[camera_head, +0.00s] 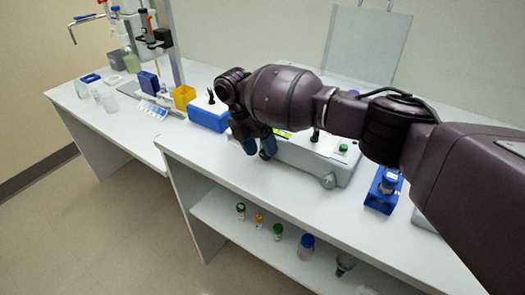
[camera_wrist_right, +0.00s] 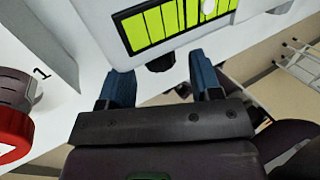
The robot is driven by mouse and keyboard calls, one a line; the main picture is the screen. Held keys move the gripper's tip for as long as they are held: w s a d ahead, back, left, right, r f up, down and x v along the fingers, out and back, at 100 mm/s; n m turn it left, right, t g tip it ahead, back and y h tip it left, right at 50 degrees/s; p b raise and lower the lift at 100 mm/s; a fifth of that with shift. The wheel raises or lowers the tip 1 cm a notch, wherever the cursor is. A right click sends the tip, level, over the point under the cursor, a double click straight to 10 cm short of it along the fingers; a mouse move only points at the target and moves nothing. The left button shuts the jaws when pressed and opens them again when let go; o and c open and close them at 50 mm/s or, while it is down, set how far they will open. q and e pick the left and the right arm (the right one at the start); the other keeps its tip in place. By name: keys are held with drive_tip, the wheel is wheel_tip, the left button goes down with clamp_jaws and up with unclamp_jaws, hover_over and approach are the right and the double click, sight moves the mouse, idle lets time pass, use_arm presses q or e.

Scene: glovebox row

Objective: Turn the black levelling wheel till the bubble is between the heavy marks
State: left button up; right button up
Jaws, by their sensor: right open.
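The levelling instrument (camera_head: 305,162) is a pale grey box on the bench, partly hidden behind my right arm. Its yellow-green bubble vial (camera_wrist_right: 160,28) with dark marks shows in the right wrist view. The pale bubble (camera_wrist_right: 209,8) lies toward the vial's right end; which marks are the heavy ones is unclear. The black levelling wheel (camera_wrist_right: 160,63) sticks out below the vial, between the lines of my fingers. My right gripper (camera_wrist_right: 163,82) is open, its blue fingers apart on either side of the wheel; in the head view (camera_head: 260,148) it is at the instrument's front left. Contact is not visible.
A grey knob (camera_head: 328,181) sits at the instrument's front right corner. A blue box (camera_head: 209,116) stands left of the gripper, a blue holder (camera_head: 384,190) to the right. A red-capped object (camera_wrist_right: 12,135) shows in the wrist view. Jars stand on the shelf (camera_head: 258,247) below.

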drive_tip(key=v, duration=0.9)
